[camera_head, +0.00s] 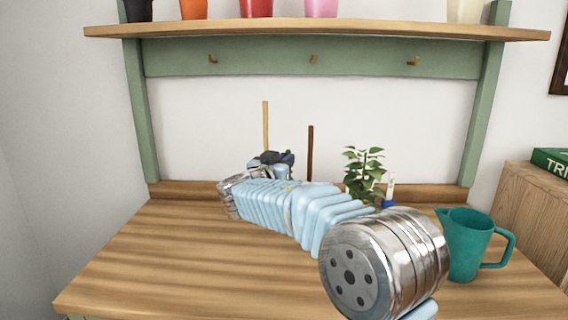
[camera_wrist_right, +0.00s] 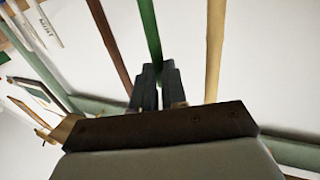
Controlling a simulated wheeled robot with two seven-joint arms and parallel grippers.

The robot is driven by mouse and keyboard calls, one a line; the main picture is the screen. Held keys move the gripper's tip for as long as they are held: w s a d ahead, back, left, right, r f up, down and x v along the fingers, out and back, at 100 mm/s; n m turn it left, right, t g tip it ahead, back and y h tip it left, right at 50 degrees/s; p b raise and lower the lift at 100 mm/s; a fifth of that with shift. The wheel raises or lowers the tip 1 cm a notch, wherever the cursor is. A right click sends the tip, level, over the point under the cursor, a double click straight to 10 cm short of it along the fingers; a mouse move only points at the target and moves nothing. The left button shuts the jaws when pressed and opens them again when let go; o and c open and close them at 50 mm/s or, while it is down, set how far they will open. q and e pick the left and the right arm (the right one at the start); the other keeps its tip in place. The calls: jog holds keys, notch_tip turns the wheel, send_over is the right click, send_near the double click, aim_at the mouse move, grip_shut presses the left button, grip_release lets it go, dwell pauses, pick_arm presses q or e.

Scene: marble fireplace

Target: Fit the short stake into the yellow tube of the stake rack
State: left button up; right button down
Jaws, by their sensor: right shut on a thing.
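My right gripper (camera_head: 283,159) is at the back of the table, seen past my own arm. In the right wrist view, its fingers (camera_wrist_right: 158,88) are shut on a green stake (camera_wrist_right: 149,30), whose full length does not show. A tan stake (camera_head: 265,125) and a dark brown stake (camera_head: 310,152) stand upright near the gripper. In the wrist view the brown stake (camera_wrist_right: 110,40) is left of the fingers and the tan stake (camera_wrist_right: 215,50) is right of them. My arm hides the stake rack, and I cannot make out the yellow tube. My left gripper is not in view.
A leafy plant (camera_head: 363,170) stands right of the stakes, and a teal jug (camera_head: 466,246) stands at the table's right. A shelf (camera_head: 310,30) with several colored pots and hooks below hangs above. The table's left side (camera_head: 150,260) is clear.

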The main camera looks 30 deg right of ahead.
jog(key=shift+f, duration=0.2)
jog(key=shift+f+b, duration=0.2)
jog(key=shift+b, duration=0.2)
jog(key=c, duration=1.2)
grip_release()
jog(key=shift+o, duration=0.2)
jog(key=b+v, duration=0.2)
jog(key=v, duration=1)
jog(key=shift+r, duration=0.2)
